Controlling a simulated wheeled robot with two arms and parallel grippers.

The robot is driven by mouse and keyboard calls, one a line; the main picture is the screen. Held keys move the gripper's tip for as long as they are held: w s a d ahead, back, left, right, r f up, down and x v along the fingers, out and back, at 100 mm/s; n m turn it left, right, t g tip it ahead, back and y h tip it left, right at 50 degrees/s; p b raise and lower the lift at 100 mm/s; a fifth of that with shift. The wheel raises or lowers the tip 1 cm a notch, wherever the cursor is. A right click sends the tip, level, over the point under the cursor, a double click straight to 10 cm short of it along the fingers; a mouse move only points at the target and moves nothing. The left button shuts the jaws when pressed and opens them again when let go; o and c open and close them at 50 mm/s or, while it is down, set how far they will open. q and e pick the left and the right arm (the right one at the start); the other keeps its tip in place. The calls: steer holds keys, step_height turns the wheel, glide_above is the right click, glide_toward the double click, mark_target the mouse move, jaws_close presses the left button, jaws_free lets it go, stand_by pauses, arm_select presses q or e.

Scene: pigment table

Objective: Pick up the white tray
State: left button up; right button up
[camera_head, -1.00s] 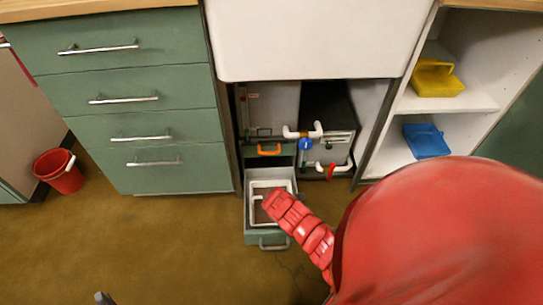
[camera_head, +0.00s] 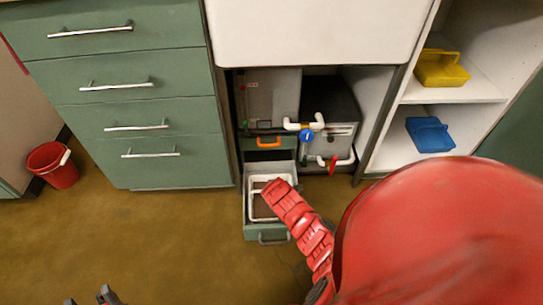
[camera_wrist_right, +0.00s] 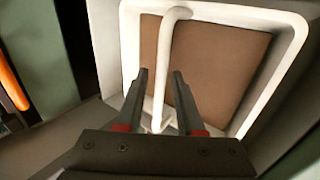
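The white tray (camera_head: 256,205) sits in a pulled-out green drawer (camera_head: 249,231) under the sink. In the right wrist view the tray (camera_wrist_right: 130,40) has a brown bottom and a white bar handle (camera_wrist_right: 165,50) across it. My right gripper (camera_wrist_right: 159,75) is open, with one finger on each side of the handle and gaps between fingers and bar. In the head view my red right arm hides part of the tray and its gripper. My left gripper (camera_head: 90,298) shows only at the bottom left edge, fingers apart and empty.
An orange handle (camera_head: 269,142) is just behind the drawer, with white pipes (camera_head: 304,124) and a blue valve (camera_head: 306,135) nearby. Green drawers (camera_head: 130,85) stand left. Yellow (camera_head: 441,69) and blue (camera_head: 430,135) trays lie on right shelves.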

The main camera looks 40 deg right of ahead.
jaws_close()
stand_by(1.2)
